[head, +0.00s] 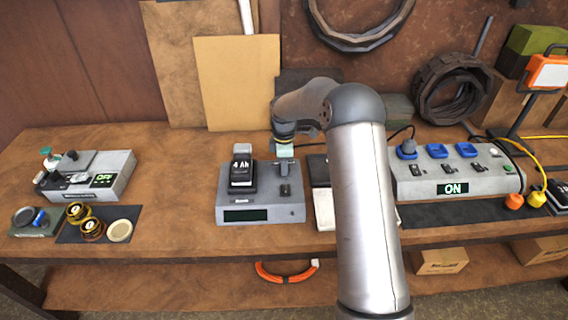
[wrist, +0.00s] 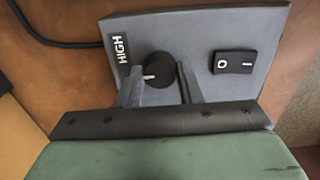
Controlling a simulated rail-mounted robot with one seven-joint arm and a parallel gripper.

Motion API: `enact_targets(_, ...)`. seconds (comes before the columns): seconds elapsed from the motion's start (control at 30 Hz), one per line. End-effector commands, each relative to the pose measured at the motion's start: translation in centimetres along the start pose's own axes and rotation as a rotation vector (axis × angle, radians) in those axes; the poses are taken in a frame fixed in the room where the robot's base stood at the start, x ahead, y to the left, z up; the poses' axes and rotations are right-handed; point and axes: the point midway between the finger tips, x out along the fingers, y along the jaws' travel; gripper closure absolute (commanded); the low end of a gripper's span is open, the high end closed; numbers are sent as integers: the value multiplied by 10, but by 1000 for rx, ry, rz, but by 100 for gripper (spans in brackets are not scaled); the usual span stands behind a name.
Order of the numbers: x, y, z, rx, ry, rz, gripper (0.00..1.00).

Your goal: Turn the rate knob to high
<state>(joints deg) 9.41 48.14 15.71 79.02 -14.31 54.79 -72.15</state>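The grey charger (head: 262,211) stands mid-bench with a black 4 Ah battery (head: 242,170) in its left slot; its front display is dark. In the wrist view, the charger face (wrist: 205,32) carries a round black rate knob (wrist: 162,72) with a white pointer mark toward the picture's left. A HIGH label (wrist: 122,50) sits up and left of the knob. My gripper (wrist: 160,80) has its fingers apart, one on each side of the knob; I cannot tell whether they touch it. In the head view my gripper (head: 285,160) is over the charger's right rear and hides the knob.
A black rocker switch (wrist: 233,63) sits right of the knob. A power strip (head: 455,176) reading ON stands at right, with plugs and cables. A grey device (head: 88,178) reading OFF and several small round tins stand at left.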

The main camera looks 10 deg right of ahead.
Motion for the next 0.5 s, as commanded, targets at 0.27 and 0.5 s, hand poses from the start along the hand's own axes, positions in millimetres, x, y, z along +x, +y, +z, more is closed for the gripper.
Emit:
enact_targets(0.27,0,0,0,43,0,1,90)
enact_targets(0.5,2,0,-1,183,0,2,90)
